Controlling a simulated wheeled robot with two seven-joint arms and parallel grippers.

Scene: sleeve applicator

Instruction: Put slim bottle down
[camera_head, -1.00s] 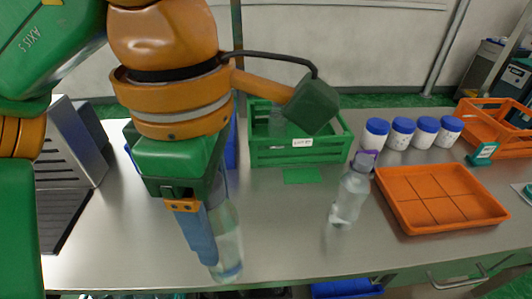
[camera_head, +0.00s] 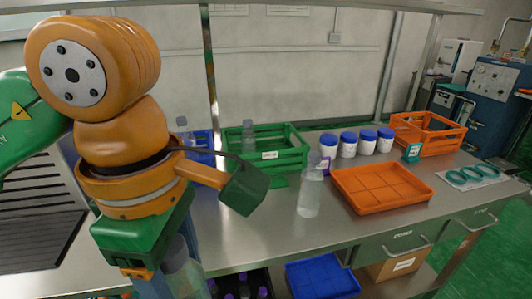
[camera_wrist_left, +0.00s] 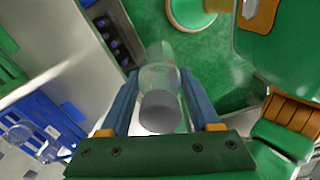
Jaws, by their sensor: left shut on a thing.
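My left gripper (camera_head: 165,284) is shut on a clear slim bottle (camera_head: 184,272) at the lower left of the head view. In the left wrist view the bottle (camera_wrist_left: 160,80) lies between the two blue fingers (camera_wrist_left: 160,108), its grey end toward the camera. Green floor shows beyond it, so it appears to be held out in front of the bench's front edge. Its far end is hard to make out. Another clear bottle (camera_head: 311,192) stands upright on the bench (camera_head: 255,232). My right gripper is in neither view.
A green crate (camera_head: 290,160) and a blue crate (camera_head: 203,142) hold clear bottles. An orange tray (camera_head: 382,188), several blue-lidded jars (camera_head: 348,146) and an orange crate (camera_head: 430,135) stand to the right. A blue bin (camera_head: 322,279) and purple-capped bottles (camera_head: 262,291) are below the bench.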

